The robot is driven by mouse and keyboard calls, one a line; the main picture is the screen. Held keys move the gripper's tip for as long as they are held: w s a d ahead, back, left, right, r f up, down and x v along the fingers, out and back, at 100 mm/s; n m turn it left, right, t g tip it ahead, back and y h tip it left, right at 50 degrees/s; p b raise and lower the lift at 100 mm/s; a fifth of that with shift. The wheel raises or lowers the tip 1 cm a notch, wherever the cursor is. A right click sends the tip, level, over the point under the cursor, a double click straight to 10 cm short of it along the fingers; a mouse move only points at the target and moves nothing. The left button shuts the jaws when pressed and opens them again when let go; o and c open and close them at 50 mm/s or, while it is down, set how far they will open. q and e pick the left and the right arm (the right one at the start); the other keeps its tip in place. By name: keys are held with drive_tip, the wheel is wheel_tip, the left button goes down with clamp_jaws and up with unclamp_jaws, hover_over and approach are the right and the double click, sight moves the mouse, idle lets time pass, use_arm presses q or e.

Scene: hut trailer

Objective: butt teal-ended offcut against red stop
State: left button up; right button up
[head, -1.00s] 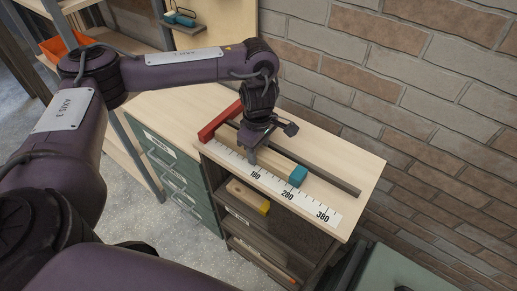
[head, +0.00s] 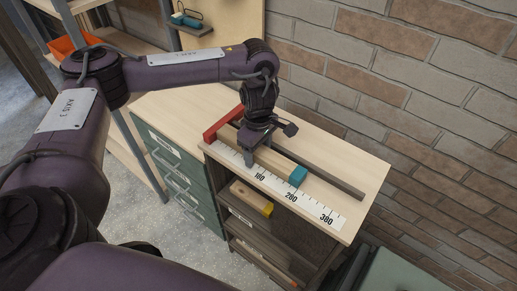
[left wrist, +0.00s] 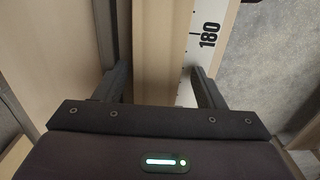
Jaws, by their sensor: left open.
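The teal-ended offcut (head: 283,164) is a pale wooden bar on the bench top, its teal end (head: 298,176) away from the red stop (head: 222,123). The red stop stands at the left end of a dark fence bar (head: 335,181). My left gripper (head: 253,158) is over the offcut, between the stop and the teal end. In the left wrist view its open fingers (left wrist: 162,86) stand on either side of the pale bar (left wrist: 160,45), with gaps hard to judge. The gripper partly hides the bar; I cannot tell whether its plain end touches the stop. My right gripper is not in view.
A yellow-ended block (head: 250,196) lies on the shelf below. A brick wall (head: 430,90) closes off the back. Green drawers (head: 180,185) stand to the left.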

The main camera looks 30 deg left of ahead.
sight(260, 149)
use_arm(q)
drive_tip(key=shift+w, duration=0.15)
drive_tip(key=shift+r, duration=0.25)
wheel_tip(260, 149, up, 6)
drive_tip(key=shift+w+d+f+p, duration=0.1)
drive_tip(key=shift+p, duration=0.35)
drive_tip(key=shift+r, duration=0.75)
drive_tip(key=shift+s, duration=0.2)
